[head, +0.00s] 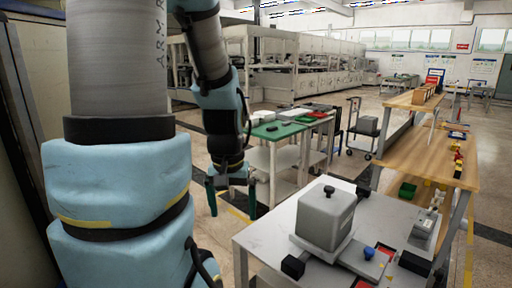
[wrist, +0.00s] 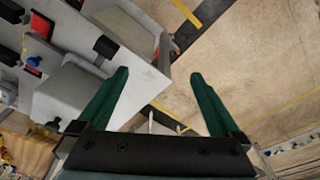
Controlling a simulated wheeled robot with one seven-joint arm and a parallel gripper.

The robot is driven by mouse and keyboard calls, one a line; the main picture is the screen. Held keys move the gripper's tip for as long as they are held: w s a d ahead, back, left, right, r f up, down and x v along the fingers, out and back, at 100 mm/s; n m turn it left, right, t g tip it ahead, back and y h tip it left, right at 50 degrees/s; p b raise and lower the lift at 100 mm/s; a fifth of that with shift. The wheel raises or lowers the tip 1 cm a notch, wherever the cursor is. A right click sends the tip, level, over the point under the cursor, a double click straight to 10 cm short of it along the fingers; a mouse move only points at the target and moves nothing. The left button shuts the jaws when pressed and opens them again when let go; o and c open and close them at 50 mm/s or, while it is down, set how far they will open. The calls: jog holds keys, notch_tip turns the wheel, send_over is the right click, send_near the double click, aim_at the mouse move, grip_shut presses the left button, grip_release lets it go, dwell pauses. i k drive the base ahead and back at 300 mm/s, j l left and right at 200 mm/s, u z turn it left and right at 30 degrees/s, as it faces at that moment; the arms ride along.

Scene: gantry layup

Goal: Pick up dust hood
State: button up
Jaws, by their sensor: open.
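The dust hood appears to be the grey box-shaped cover (head: 326,217) with a black knob on top, standing on the white table (head: 262,238) in the head view. In the wrist view the grey hood (wrist: 72,92) shows at the left, beyond the left finger. My gripper (head: 231,202) hangs left of the table and apart from the hood. Its two green fingers (wrist: 152,100) are spread, with nothing between them. The hood's far side and base edge are partly hidden.
A black block (head: 293,267), a blue knob (head: 369,254) and red pieces lie around the hood. A wooden shelf bench (head: 443,165) with a green bin (head: 407,190) stands at right. A green-topped table (head: 277,130) stands behind. Floor left of the white table is clear.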

aim_at(325, 215)
jog(key=i+j+z, duration=0.15)
jog(key=z, duration=0.2)
jog(key=i+j+z, duration=0.1)
jog(key=j+z, duration=0.25)
jog(key=i+j+z, duration=0.1)
jog(key=j+z, duration=0.3)
